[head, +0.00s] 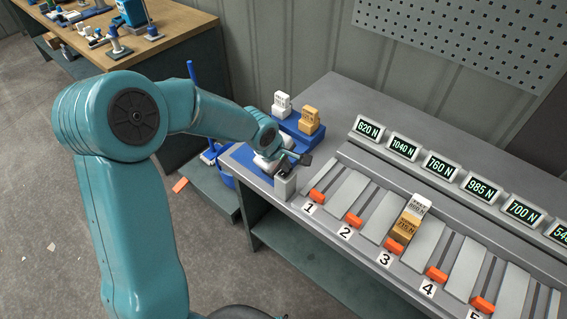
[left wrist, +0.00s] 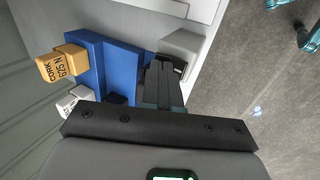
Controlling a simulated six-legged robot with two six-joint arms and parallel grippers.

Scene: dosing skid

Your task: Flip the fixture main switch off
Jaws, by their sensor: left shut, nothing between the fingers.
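The main switch is a light grey box (head: 284,188) with a dark rocker on top, at the left end of the bench, left of lane 1. It also shows in the left wrist view (left wrist: 184,43), with a dark rocker at its lower edge. My left gripper (head: 287,168) is shut and empty, its fingertips at the top of the switch box. In the left wrist view the closed fingers (left wrist: 166,75) end at the rocker; I cannot tell touching from just apart. The fingers cover part of the rocker, so its tilt is unclear. My right gripper is out of view.
A blue tray (head: 243,158) behind the switch holds a white block (head: 282,103) and an orange block (head: 309,120). Several numbered lanes with orange tabs (head: 317,195) run right, below force displays (head: 369,129).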

